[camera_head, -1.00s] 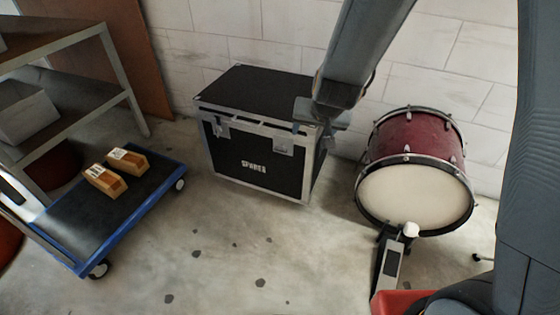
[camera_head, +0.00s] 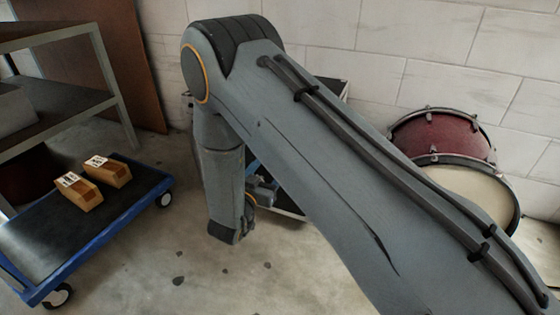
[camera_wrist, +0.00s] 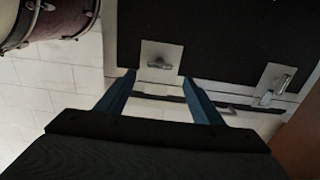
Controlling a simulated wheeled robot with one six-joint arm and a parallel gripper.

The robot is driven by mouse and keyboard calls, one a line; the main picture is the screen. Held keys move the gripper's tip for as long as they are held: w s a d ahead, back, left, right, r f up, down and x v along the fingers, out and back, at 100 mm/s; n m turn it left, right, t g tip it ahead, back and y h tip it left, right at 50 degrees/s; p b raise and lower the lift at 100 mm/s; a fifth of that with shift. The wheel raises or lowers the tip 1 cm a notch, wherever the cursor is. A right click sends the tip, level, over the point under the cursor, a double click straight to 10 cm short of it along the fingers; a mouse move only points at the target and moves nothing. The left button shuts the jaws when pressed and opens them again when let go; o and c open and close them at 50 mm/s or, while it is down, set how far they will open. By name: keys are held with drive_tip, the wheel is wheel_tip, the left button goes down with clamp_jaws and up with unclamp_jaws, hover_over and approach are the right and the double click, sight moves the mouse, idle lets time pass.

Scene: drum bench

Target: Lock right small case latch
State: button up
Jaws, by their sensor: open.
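The black case with metal edges (camera_wrist: 228,40) fills the top of the wrist view, which is turned about upside down. The right latch (camera_wrist: 160,58), on the drum side, is a metal plate with a small catch at its lower edge in the picture. The other latch (camera_wrist: 272,82) is to its right there. My gripper (camera_wrist: 158,78) is open, its two blue fingers apart on either side of the right latch's lower edge. I cannot tell whether they touch it or whether the latch is locked. In the head view my arm hides most of the case (camera_head: 345,88).
The red drum (camera_head: 440,135) stands right of the case against the white block wall (camera_head: 440,40). A blue-edged trolley (camera_head: 50,230) with two small boxes (camera_head: 92,180) stands at the left, beside a shelf (camera_head: 65,35). The floor in front is clear.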

drive_tip(key=b+x, duration=0.2)
drive_tip(key=x, duration=0.5)
drive_tip(key=shift+w, duration=0.3)
drive_tip(key=shift+d, duration=0.1)
drive_tip(key=c, duration=1)
drive_tip(key=shift+c, duration=0.2)
